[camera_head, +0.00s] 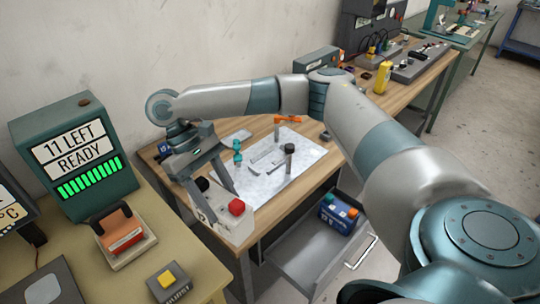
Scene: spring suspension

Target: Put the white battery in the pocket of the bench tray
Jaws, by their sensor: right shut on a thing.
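The white battery (222,226), a pale box with a black and a red terminal on top, is between the fingers of my right gripper (216,200). The gripper is shut on it, at the near left end of the wooden bench (282,215). Whether the battery touches the bench I cannot tell. A pale metal sheet or tray (305,160) lies on the bench beyond it, with small tools and upright pieces on it. I cannot make out a pocket. My left gripper is not in view.
An open drawer (300,250) below the bench holds a blue battery (338,214). A yellow bottle (383,77) stands farther back.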

